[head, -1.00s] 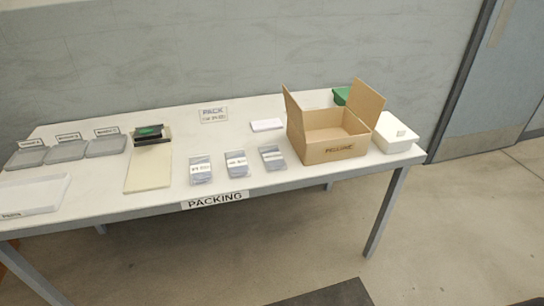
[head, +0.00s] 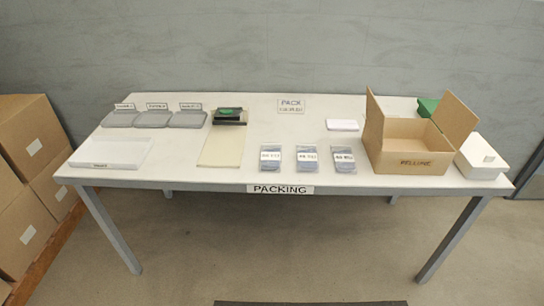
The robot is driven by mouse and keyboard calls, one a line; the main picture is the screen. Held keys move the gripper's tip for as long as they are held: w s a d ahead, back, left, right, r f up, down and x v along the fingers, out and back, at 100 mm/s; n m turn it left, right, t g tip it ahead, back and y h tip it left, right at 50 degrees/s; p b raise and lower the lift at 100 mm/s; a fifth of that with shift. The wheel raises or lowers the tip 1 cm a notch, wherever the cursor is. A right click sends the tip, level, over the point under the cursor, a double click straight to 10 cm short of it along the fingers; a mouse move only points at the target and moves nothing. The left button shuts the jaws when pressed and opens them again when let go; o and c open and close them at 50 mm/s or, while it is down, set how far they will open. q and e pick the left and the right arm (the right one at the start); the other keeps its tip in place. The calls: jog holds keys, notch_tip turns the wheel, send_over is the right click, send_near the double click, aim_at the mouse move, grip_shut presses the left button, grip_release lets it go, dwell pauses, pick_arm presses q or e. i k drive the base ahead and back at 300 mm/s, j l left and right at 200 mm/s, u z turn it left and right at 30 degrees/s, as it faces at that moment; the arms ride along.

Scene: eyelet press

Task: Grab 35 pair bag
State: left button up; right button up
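Three small clear bags with white labels lie in a row near the front of the packing table (head: 185,172): a left bag (head: 271,166), a middle bag (head: 308,168) and a right bag (head: 344,165). Their label print is too small to read surely, so I cannot tell which is the 35 pair bag. The bags lie flat and apart from each other. A small sign (head: 291,107) marked PACK stands behind them; its second line is blurred. Neither of my grippers shows in the head view.
A beige board (head: 222,148), black device (head: 229,117), white tray (head: 110,153) and grey trays are left. Cartons (head: 25,140) stand beyond the table's left end.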

aim_at(270, 161)
jog(key=i+l, duration=0.15)
jog(key=l, duration=0.15)
jog(key=i+l, duration=0.2)
jog(key=i+l+u, duration=0.1)
jog(key=l, duration=0.3)
jog(key=i+l, duration=0.2)
jog(key=l, duration=0.15)
jog(key=i+l, duration=0.15)
jog(key=i, duration=0.15)
jog(key=i+l, duration=0.15)
jog(key=i+u, duration=0.05)
jog(key=i, duration=0.05)
